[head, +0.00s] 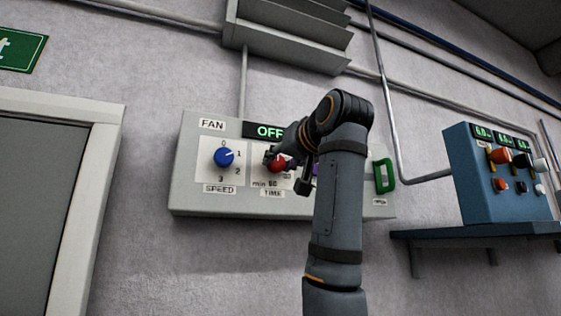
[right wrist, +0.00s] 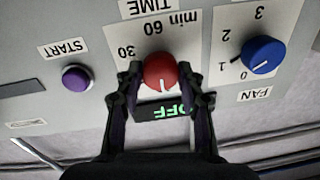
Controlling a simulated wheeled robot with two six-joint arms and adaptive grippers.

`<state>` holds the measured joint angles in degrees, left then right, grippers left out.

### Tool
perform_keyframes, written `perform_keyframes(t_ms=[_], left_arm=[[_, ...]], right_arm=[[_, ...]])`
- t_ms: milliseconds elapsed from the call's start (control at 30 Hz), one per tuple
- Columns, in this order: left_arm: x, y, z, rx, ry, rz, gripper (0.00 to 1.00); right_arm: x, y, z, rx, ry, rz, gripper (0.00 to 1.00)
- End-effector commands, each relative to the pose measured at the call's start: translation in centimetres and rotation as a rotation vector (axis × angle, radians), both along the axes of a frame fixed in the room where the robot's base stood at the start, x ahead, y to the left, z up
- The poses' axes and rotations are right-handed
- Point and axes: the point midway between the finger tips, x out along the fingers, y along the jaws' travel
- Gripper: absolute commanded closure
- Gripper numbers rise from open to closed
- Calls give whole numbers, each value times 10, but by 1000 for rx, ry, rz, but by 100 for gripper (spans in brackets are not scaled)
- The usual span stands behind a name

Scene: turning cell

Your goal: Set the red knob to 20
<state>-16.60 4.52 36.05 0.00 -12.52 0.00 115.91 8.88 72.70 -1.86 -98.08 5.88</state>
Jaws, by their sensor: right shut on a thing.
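The red knob (head: 277,164) is on the TIME dial of the grey FAN panel (head: 186,190), partly covered by my right gripper (head: 274,158) in the head view. In the right wrist view, which shows the panel upside down, the red knob (right wrist: 158,68) sits between the two fingers of my right gripper (right wrist: 162,83), which is shut on it. The knob's white mark points down there, towards the display (right wrist: 165,111). The scale figures 30 and 60 show; the rest is hidden by the fingers. The display reads OFF. My left gripper is not in view.
A purple START button (right wrist: 76,78) and a green handle (head: 384,176) are on the other side. A blue control box (head: 480,205) stands on a shelf at right.

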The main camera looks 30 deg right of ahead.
Motion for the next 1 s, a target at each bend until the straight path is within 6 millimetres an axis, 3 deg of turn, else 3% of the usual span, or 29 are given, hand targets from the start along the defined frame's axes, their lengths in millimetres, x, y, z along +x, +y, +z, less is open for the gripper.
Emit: perform_keyframes(t_ms=[300,1000], left_arm=[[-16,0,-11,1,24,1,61],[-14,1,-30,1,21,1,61]], right_arm=[[1,1,-3,159,-34,1,93],[1,1,-4,769,-179,0,93]])
